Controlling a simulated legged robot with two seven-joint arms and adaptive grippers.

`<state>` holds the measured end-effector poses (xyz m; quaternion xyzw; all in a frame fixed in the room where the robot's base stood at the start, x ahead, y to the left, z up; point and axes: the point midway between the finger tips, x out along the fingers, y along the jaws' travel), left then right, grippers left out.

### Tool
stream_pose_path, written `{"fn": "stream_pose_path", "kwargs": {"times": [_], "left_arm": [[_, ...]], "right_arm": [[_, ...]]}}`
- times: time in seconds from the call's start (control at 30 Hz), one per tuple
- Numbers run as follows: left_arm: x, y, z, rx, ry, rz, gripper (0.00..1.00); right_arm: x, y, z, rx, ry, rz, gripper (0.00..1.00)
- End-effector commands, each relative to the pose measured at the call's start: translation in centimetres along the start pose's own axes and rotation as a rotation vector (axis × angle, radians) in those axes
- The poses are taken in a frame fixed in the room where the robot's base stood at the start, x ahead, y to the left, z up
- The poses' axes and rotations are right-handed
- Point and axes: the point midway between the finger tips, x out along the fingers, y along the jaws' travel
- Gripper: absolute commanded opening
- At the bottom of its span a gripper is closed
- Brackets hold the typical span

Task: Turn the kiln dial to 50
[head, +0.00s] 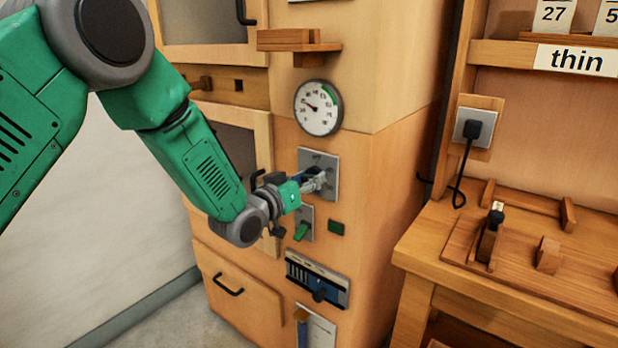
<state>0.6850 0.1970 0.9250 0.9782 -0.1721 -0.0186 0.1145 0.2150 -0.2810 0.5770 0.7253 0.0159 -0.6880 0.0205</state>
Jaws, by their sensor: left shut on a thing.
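The kiln dial's plate (331,163) is a grey square on the front of the wooden kiln cabinet, with small numbers around its edge. My left gripper (318,180) is at this plate, shut on the dial knob. The fingers hide the knob, so its pointer and setting cannot be read. Above the plate is a round white gauge (318,108) with a dark needle and a green band at its upper right. My right gripper is not in view.
Below the dial are a green-handled switch (302,230), a dark green button (336,228) and a blue slider panel (317,279). A wooden bracket (298,42) juts out above the gauge. A workbench (520,262) with wooden pieces stands at the right.

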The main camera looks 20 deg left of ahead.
Motion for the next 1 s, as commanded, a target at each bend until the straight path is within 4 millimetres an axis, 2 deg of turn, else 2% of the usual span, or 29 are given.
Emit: {"fn": "stream_pose_path", "kwargs": {"times": [0.03, 0.6, 1.0], "left_arm": [[-0.20, 0.04, 0.90, 0.045, -0.022, -0.001, 0.09], [-0.17, 0.00, 0.87, 0.548, -0.020, 0.004, 0.09], [-0.15, 0.00, 0.78, 0.728, -0.018, 0.004, 0.08]], "right_arm": [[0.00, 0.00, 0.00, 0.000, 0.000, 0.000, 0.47], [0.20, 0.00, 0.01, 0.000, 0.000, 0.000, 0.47], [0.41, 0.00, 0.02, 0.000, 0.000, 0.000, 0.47]]}}
